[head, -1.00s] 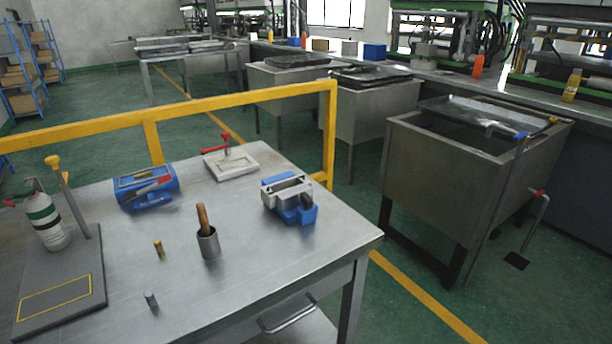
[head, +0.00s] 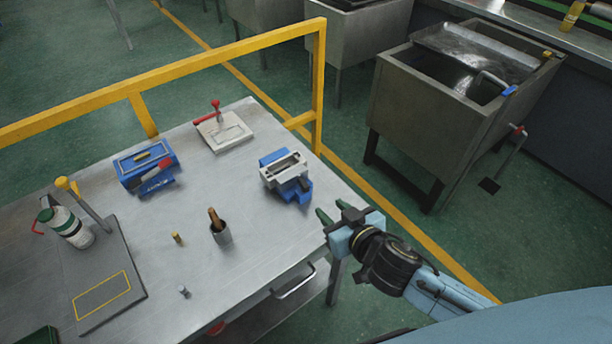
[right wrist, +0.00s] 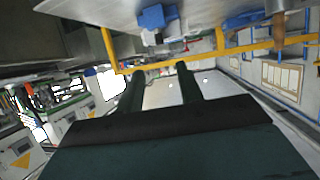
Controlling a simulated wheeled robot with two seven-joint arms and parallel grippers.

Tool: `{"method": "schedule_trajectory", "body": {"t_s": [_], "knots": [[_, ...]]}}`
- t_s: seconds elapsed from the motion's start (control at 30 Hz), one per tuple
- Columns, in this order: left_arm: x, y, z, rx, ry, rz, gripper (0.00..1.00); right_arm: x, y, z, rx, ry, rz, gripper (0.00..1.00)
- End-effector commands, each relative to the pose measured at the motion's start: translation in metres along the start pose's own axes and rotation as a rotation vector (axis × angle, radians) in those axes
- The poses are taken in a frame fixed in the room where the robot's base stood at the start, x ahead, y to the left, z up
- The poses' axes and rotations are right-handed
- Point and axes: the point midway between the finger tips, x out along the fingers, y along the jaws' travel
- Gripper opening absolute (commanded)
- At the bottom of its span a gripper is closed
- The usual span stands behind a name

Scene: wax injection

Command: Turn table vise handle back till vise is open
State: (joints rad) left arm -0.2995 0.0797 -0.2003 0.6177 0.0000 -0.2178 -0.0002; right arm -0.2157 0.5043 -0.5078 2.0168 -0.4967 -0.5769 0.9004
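The table vise (head: 287,172), blue with pale grey jaws, stands near the right edge of the metal table. A gap shows between its jaws; its handle cannot be made out. My right gripper (head: 331,210) is just off the table's right edge, to the lower right of the vise and apart from it. Its two dark green fingers are spread with nothing between them. In the right wrist view the open fingers (right wrist: 161,85) show, with a blue object that looks like the vise (right wrist: 157,17) beyond them near the top. My left gripper is not seen.
On the table (head: 255,230) are a blue box (head: 146,168), a white plate with a red clamp (head: 222,130), a cup with a wooden handle (head: 220,232) and a grey stand (head: 105,280). A yellow rail (head: 230,52) runs behind. A metal tank (head: 425,125) stands right.

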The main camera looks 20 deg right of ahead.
Motion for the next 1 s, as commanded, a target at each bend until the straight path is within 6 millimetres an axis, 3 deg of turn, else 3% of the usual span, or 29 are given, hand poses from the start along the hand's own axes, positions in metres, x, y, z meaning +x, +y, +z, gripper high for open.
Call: {"method": "schedule_trajectory", "body": {"t_s": [0.6,0.8,1.0], "knots": [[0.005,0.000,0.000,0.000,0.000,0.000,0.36,0.107,0.000,0.000,0.000,0.000,0.002,0.36],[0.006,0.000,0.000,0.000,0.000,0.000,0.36,0.124,0.000,0.001,0.001,-0.001,0.001,0.36],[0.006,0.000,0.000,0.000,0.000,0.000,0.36,0.129,0.000,0.001,0.001,-0.002,0.000,0.36]]}}
